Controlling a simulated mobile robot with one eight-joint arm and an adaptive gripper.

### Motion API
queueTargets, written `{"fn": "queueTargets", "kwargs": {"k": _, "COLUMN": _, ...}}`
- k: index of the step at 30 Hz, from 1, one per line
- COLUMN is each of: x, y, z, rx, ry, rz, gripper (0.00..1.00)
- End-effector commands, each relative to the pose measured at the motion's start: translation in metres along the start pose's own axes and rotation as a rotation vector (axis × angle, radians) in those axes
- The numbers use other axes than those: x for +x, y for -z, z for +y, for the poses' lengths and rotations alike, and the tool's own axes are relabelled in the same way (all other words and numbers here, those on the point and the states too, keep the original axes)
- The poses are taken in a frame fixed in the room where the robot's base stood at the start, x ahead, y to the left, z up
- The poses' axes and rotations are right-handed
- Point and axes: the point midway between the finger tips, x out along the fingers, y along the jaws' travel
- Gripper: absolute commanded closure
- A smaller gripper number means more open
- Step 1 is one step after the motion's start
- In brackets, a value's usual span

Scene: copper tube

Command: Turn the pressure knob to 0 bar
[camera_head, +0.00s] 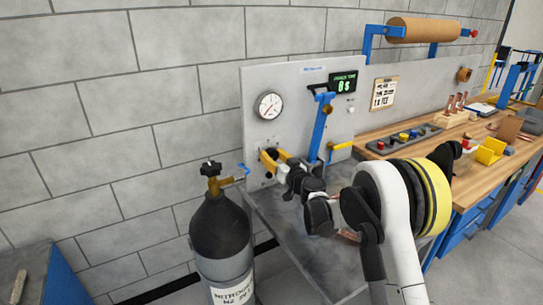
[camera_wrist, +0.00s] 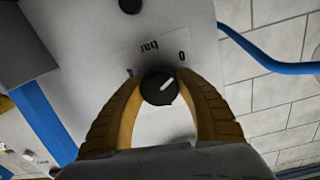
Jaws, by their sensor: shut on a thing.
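The pressure knob (camera_wrist: 159,88) is a round black knob with a white pointer line, on a grey panel (camera_wrist: 180,30). In the wrist view the print "bar" and "0" stand beside it, upside down. The pointer line slants toward the upper right, on the side of the "0". My gripper (camera_wrist: 160,95) has its two yellow fingers closed on the knob's sides. In the head view my gripper (camera_head: 275,160) is at the panel's lower left, and it mostly hides the knob. A round white gauge (camera_head: 269,106) is above it; its reading is too small to tell.
A black and grey nitrogen cylinder (camera_head: 222,240) with a brass valve stands left of the panel. A blue lever-like part (camera_head: 320,125) is just right of my gripper. A wooden workbench (camera_head: 470,180) with tools and trays extends right. A blue hose (camera_wrist: 265,60) runs near the knob.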

Motion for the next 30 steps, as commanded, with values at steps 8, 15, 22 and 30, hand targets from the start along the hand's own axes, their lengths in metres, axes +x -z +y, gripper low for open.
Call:
{"fn": "queueTargets", "kwargs": {"k": 8, "x": 0.0, "y": 0.001, "z": 0.001, "rx": 0.001, "ry": -0.001, "rz": 0.0, "gripper": 0.36}}
{"fn": "queueTargets", "kwargs": {"k": 15, "x": -0.003, "y": 0.001, "z": 0.0, "rx": 0.001, "ry": -0.001, "rz": 0.0, "gripper": 0.36}}
{"fn": "queueTargets", "kwargs": {"k": 22, "x": -0.04, "y": 0.001, "z": 0.001, "rx": 0.001, "ry": -0.002, "rz": 0.0, "gripper": 0.36}}
{"fn": "queueTargets", "kwargs": {"k": 30, "x": -0.097, "y": 0.001, "z": 0.001, "rx": 0.001, "ry": -0.003, "rz": 0.001, "gripper": 0.36}}
